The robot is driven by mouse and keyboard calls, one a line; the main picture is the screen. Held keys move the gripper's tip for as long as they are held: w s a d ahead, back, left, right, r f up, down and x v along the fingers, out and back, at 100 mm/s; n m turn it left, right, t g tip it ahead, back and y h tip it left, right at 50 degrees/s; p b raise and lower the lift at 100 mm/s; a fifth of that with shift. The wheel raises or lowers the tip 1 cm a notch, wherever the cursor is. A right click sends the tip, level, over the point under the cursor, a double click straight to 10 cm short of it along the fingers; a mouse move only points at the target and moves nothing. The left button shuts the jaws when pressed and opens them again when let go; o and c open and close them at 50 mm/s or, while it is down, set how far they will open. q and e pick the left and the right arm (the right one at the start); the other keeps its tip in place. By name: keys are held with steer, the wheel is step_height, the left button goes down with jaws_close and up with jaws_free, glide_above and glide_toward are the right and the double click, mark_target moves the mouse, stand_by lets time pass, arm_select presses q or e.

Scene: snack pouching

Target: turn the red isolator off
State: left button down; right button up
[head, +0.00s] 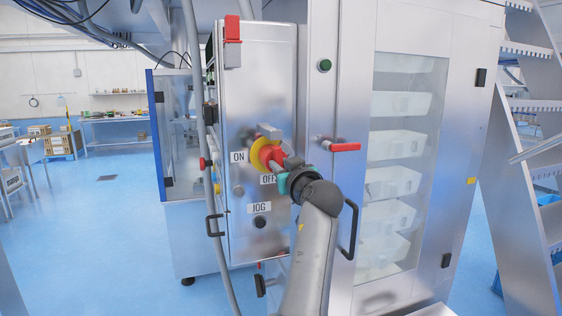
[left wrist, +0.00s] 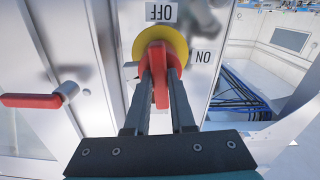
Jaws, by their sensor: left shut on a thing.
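The red isolator is on the front of a steel control cabinet, with a yellow ring (head: 258,147) behind its red handle (head: 274,156). An ON label (head: 238,157) is to its left and an OFF label (head: 269,179) below it. My left gripper (head: 284,170) reaches it from the front right and partly hides it. In the left wrist view, turned nearly upside down, its two dark fingers (left wrist: 160,88) are shut on the red handle (left wrist: 160,75), one on each side. There the handle appears roughly upright, toward the OFF label (left wrist: 161,11). My right gripper is not in view.
A red door handle (head: 345,147) is just right of my gripper, on the cabinet with a clear window. A JOG knob (head: 259,222) is below the isolator. A red switch (head: 232,28) is near the cabinet top. Open blue floor (head: 95,235) is at left.

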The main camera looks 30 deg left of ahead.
arm_select(q)
steer(key=shift+r+m, duration=0.1)
steer(key=shift+m, duration=0.5)
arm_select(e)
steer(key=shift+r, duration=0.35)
arm_select(q)
steer(key=shift+p, duration=0.3)
steer(key=c, duration=0.8)
jaws_free()
steer(key=shift+o, duration=0.2)
